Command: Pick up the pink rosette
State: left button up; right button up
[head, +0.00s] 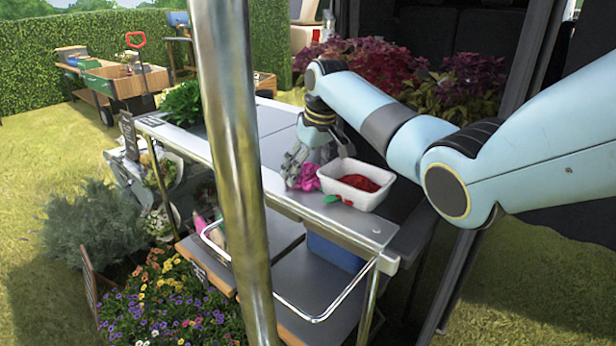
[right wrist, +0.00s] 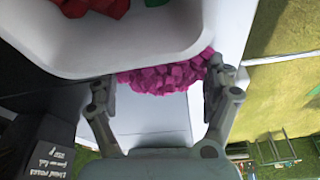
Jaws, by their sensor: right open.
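The pink rosette (head: 309,177) lies on the grey top of the metal cart (head: 268,146), just left of a white tub (head: 358,184). In the right wrist view the rosette (right wrist: 168,78) shows as a ruffled magenta mass beside the tub's wall, partly hidden by it. My right gripper (head: 303,172) is low at the rosette in the head view. In the right wrist view its two fingers (right wrist: 160,82) are apart, one on each side of the rosette. I cannot tell whether they touch it. My left gripper is not in view.
The white tub holds something red (head: 361,183); a green piece (head: 331,199) is by its front. A shiny metal post (head: 240,170) crosses the head view in front of the cart. Potted flowers (head: 165,300) stand lower left. The cart top behind is mostly clear.

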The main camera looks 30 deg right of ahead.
jog(key=shift+c, duration=1.6)
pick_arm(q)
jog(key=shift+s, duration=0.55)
pick_arm(e)
jog(key=c, duration=0.7)
jog(key=shift+r, duration=0.15)
jog(key=shift+c, duration=0.2)
